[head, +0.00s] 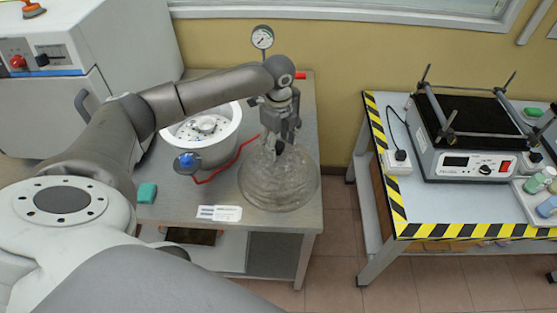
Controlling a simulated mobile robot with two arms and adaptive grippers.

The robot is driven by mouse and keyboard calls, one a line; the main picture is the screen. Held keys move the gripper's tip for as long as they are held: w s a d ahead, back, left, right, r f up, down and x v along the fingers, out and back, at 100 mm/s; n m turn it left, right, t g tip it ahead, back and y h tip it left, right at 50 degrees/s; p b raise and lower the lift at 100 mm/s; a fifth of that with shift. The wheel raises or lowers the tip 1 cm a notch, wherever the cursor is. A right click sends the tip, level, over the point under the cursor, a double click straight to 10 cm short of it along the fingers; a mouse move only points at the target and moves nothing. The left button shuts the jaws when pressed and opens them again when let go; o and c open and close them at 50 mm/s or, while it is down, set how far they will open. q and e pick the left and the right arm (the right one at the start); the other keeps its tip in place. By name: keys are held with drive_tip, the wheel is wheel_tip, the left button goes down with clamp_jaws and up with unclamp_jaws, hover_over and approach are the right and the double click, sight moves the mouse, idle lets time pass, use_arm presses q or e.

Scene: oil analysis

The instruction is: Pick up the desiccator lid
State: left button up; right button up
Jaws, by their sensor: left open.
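The desiccator lid (279,187) is a clear, glassy dome on the right part of the metal table. My left gripper (283,146) is directly above it, pointing down, with its fingertips at the knob on top. The jaws are open. The fingers hide most of the knob, and I cannot tell whether they touch it. The desiccator base (209,127) appears to be the white round vessel with a perforated plate, behind and to the left of the lid. My right gripper is not in view.
A pressure gauge (262,38) stands behind the arm, and a red hose (226,167) runs beside the lid. A green block (147,193) and a white label (219,213) lie on the metal table (262,223). A shaker (474,137) stands on the striped table at right.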

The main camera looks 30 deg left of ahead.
use_arm(q)
drive_tip(key=shift+f, duration=1.05)
clamp_jaws()
